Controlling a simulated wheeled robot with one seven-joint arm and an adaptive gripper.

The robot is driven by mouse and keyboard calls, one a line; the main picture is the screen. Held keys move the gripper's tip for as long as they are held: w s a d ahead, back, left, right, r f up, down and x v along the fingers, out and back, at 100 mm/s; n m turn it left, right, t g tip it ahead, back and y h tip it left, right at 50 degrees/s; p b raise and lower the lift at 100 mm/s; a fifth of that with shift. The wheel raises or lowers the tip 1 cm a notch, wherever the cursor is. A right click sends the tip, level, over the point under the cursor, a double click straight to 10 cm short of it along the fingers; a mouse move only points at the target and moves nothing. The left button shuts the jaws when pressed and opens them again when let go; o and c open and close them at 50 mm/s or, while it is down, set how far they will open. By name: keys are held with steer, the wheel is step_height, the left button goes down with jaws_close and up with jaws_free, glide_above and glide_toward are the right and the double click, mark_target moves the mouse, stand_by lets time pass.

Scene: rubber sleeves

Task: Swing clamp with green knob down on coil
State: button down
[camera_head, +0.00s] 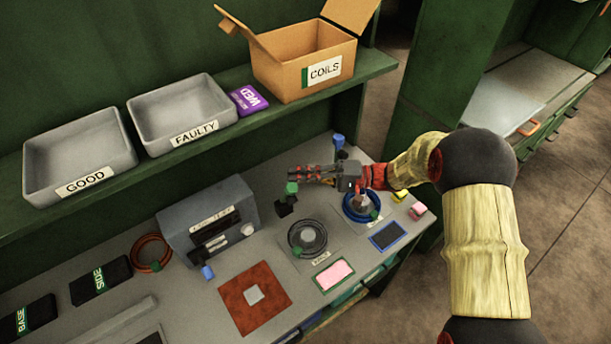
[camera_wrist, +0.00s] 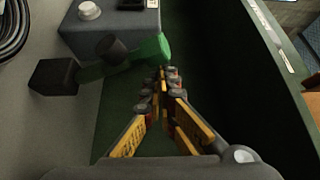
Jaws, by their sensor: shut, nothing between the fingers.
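The clamp's green knob (camera_head: 292,188) stands above its black base block (camera_head: 284,208), so the clamp looks raised, behind the black coil (camera_head: 308,238) that lies flat on the bench. In the wrist view the green knob (camera_wrist: 153,48) is on a green arm slanting from the black block (camera_wrist: 53,77). My gripper (camera_head: 291,173) reaches in from the right, its fingers closed and empty. Its tips (camera_wrist: 168,74) are beside the knob; I cannot tell whether they touch. Part of the coil shows at the wrist view's upper left.
A blue coil (camera_head: 347,212) lies under my wrist, with a blue-knobbed clamp (camera_head: 338,141) behind it. A grey tester box (camera_head: 205,222) stands left. The shelf (camera_head: 225,122) above holds grey trays and a cardboard box (camera_head: 290,65). A red mat (camera_head: 235,295) lies in front.

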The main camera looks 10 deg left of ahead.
steer(key=s+d+f+n+b, duration=0.1)
steer(key=s+d+f+b, duration=0.4)
steer(key=f, duration=0.1)
steer(key=shift+d+f+y, duration=0.2)
steer(key=shift+d+y, duration=0.1)
steer(key=shift+d, duration=0.05)
stand_by(0.4)
steer(key=shift+d, duration=0.15)
stand_by(0.3)
steer(key=v, duration=1.1)
steer(key=shift+w+d+f, duration=0.15)
steer(key=shift+d, duration=0.15)
steer(key=shift+g, duration=0.3)
